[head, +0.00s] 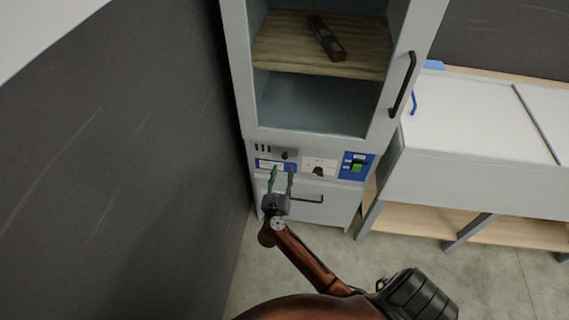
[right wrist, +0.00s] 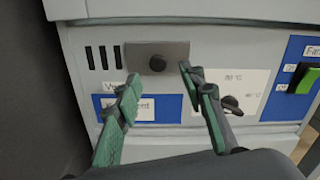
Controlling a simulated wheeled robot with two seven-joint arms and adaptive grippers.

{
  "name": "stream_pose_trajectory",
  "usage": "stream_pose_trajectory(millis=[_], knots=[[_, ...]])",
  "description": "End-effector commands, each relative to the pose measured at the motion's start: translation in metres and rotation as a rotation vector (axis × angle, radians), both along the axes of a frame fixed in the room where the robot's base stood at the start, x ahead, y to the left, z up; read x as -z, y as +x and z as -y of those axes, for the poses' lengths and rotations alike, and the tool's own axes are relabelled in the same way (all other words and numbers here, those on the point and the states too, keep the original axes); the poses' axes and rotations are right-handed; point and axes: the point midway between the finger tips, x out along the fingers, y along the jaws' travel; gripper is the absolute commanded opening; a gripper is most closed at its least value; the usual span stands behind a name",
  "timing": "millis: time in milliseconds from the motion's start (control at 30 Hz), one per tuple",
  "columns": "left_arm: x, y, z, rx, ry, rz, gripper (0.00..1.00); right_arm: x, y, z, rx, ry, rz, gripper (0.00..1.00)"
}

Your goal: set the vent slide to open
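The vent slide (right wrist: 170,48) is a grey plate with a round dark knob (right wrist: 157,63) on the cabinet's control panel. Several dark vent slots (right wrist: 104,57) show uncovered to the left of the plate. In the head view the knob (head: 285,155) is small, just above a blue and white label. My right gripper (right wrist: 160,76) is open and empty, with its green fingers pointing at the panel. In the right wrist view the knob shows between and slightly above the fingertips, with no visible contact. The right gripper also shows in the head view (head: 282,172). My left gripper is not in view.
Right of the slide are a dark dial (right wrist: 232,105) on a white plate and a green switch (right wrist: 303,80) on a blue plate. A drawer handle (head: 308,199) is below. A dark wall (head: 110,150) stands close on the left, a white bench (head: 480,130) on the right.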

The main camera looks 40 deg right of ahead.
Motion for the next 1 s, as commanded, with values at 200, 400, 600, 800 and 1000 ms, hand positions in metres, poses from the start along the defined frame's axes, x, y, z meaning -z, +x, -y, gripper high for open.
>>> stream_pose_trajectory(millis=[200,400,600,800,1000], knots=[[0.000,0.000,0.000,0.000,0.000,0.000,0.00,0.001,-0.029,-0.028,0.002,0.002,-0.002,0.37],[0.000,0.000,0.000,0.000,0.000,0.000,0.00,0.000,-0.040,-0.039,0.002,0.000,0.000,0.37],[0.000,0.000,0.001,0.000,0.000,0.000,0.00,0.000,-0.041,-0.040,0.002,-0.001,0.000,0.37],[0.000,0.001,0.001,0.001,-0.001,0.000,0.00,0.000,-0.041,-0.040,0.001,-0.001,-0.001,0.37],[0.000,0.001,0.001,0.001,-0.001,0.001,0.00,0.001,-0.041,-0.040,-0.002,-0.012,-0.009,0.37]])
